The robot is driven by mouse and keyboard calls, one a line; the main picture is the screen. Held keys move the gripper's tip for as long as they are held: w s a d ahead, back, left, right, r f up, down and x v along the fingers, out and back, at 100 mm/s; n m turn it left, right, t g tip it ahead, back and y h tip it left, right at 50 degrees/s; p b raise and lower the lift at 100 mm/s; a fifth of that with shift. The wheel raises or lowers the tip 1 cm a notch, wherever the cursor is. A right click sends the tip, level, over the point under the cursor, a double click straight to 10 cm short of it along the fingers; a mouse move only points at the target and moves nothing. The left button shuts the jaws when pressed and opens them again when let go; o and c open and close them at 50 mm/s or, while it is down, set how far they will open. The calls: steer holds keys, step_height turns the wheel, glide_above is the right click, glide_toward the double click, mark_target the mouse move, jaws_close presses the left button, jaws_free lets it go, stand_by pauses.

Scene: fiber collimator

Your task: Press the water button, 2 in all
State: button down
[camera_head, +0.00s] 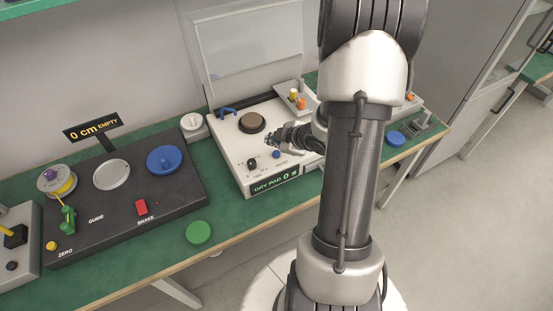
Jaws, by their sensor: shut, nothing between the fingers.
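A white polishing machine (228,150) stands on the green bench and has a brown round pad on top. Its front display (276,183) reads "DRY PAD 0 S". A small blue button (276,154) sits on its top near the front, beside a black knob (252,163). The labels by them are too small to read, so I cannot tell for sure which is the water button. My gripper (270,140) is shut and empty, just behind the blue button in the picture. I cannot tell how high it is above the panel. My arm hides the machine's right side.
The brown pad (252,122) and a blue lever (228,111) lie behind my gripper. A small tray (291,92) with coloured parts is at the back. A black winding unit (110,205) stands left. A green disc (199,232) lies on the bench in front.

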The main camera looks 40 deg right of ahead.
mark_target(275, 155)
steer(key=shift+f+b, duration=0.5)
steer(key=shift+f, duration=0.55)
steer(key=shift+f, duration=0.1)
stand_by(0.5)
steer(key=shift+f+b, duration=0.3)
steer(key=shift+b, duration=0.05)
steer(key=shift+f+b, duration=0.45)
steer(key=shift+f, duration=0.1)
stand_by(0.6)
steer(key=shift+r, duration=0.15)
steer(key=shift+r+p, duration=0.8)
steer(key=shift+p, duration=0.05)
step_height(275, 155, up, 5)
steer(key=p, duration=0.4)
steer(key=shift+r+p, duration=0.1)
steer(key=shift+p, duration=0.3)
